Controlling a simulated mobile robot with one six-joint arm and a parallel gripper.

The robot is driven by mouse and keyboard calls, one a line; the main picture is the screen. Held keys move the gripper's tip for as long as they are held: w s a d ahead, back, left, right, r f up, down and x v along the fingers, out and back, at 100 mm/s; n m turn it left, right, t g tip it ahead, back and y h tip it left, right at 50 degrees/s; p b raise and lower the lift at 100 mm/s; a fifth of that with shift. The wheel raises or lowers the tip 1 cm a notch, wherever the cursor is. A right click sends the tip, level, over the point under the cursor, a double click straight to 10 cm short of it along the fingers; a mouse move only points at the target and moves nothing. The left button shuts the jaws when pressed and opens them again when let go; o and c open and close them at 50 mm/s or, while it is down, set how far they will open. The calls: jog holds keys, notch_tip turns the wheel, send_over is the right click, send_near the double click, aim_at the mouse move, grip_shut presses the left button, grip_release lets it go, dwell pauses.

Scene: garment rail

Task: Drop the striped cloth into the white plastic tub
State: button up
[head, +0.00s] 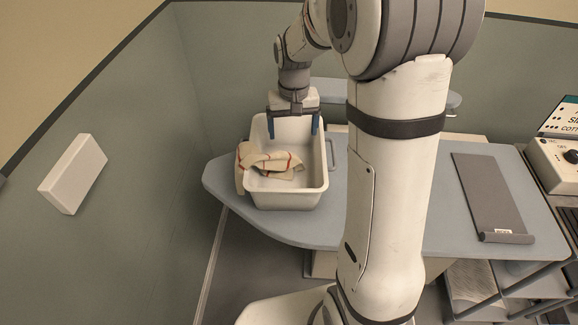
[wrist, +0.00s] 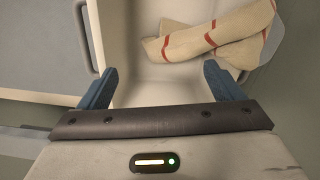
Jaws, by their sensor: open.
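The striped cloth (head: 268,162), cream with red-orange stripes, lies crumpled in the white plastic tub (head: 290,199). Part of it drapes over the tub's left rim. In the wrist view the cloth (wrist: 208,32) is at the upper right, folded, one end past the tub's edge. The tub (wrist: 150,92) lies below my fingers in that view. My gripper (head: 293,127) is over the far end of the tub, fingers pointing down. In the wrist view my gripper (wrist: 165,82) has its blue fingers wide apart with nothing between them. The cloth is apart from both fingers.
The tub stands on a grey-blue table (head: 420,215) near its left end, with a handle (head: 331,153) on its right side. A dark grey mat (head: 490,195) lies further right. A white control box (head: 555,165) stands at far right. A white wall box (head: 72,173) is at left.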

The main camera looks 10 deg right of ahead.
notch_tip(320, 180, up, 8)
jog(key=b, duration=0.1)
jog(key=shift+f, duration=0.15)
dwell(0.4)
